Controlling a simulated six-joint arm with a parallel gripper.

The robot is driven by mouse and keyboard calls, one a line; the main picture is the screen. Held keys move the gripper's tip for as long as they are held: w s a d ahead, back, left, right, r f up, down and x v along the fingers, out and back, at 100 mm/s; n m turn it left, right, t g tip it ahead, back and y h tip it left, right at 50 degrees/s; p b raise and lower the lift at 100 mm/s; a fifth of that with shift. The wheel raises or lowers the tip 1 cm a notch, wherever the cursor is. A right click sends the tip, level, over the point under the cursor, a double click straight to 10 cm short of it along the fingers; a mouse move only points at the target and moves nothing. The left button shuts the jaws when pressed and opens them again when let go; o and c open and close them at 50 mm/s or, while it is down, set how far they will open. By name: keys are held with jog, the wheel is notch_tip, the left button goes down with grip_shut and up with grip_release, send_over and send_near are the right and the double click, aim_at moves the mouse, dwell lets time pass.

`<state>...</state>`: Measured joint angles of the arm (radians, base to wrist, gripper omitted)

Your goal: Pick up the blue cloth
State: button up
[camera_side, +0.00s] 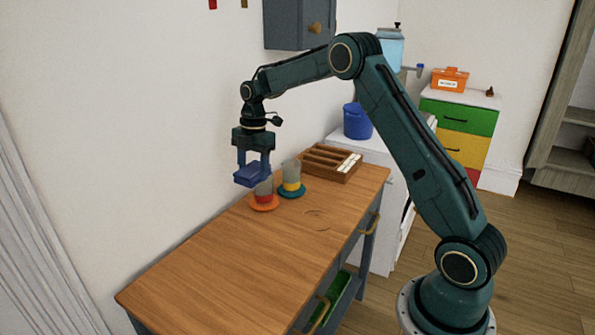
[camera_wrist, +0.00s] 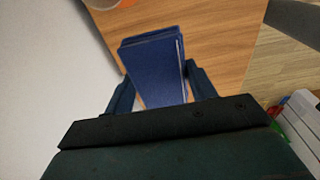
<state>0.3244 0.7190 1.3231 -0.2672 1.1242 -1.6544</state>
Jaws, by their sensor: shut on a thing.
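The blue cloth (camera_side: 250,174) is a folded, flat dark-blue block. My gripper (camera_side: 253,168) is shut on it and holds it in the air above the far left part of the wooden table (camera_side: 215,265). In the wrist view the cloth (camera_wrist: 155,65) sits between the two fingers of my gripper (camera_wrist: 157,88), with one finger on each side. The cloth looks clear of the table top.
A cup with red contents (camera_side: 264,191) stands on an orange saucer (camera_side: 265,205), close below the cloth. A cup with yellow contents (camera_side: 291,178) stands on a teal saucer (camera_side: 291,193). A wooden compartment tray (camera_side: 340,178) lies at the table's far end. The near table is clear.

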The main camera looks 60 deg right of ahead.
aim_at(252, 169)
jog(key=shift+r, duration=1.6)
jog(key=o, duration=0.3)
jog(key=shift+c, duration=0.9)
jog(key=s+d+f, duration=0.9)
jog(key=d+f, duration=0.2)
jog(key=f, duration=0.1)
jog(key=shift+d, duration=0.2)
jog(key=shift+f, duration=0.1)
